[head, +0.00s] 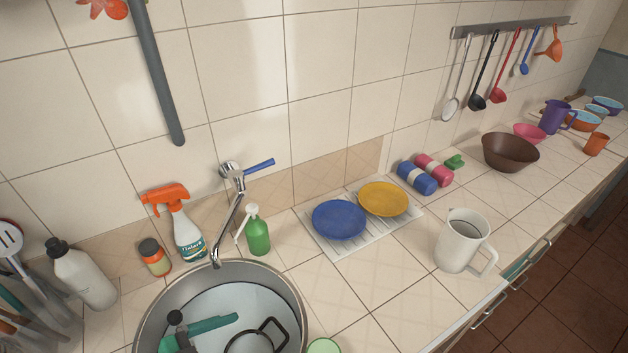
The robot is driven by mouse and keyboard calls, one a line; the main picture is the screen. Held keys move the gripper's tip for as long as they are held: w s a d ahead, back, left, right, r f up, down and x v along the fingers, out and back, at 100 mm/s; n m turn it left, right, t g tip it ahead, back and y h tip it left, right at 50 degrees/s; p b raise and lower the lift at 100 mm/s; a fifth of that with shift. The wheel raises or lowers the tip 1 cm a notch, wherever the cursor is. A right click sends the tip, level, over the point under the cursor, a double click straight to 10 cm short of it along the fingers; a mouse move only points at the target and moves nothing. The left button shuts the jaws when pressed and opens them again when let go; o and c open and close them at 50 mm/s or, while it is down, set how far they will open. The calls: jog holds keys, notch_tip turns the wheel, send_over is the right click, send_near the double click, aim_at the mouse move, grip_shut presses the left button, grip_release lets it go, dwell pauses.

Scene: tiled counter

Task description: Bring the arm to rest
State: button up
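My arm and my gripper do not show in the head view, so their pose and the gripper's opening are hidden. The tiled counter (345,290) runs from the lower left to the upper right. The round metal sink (150,318) is at the bottom left, with a teal-handled item (208,326) and a black ring-shaped item in it.
A faucet (232,205), spray bottle (186,235) and green soap dispenser (257,237) stand behind the sink. Blue (339,219) and yellow (384,198) plates lie on a white rack. A white pitcher (459,246) stands near the front edge. Utensils hang from a wall rail (510,27).

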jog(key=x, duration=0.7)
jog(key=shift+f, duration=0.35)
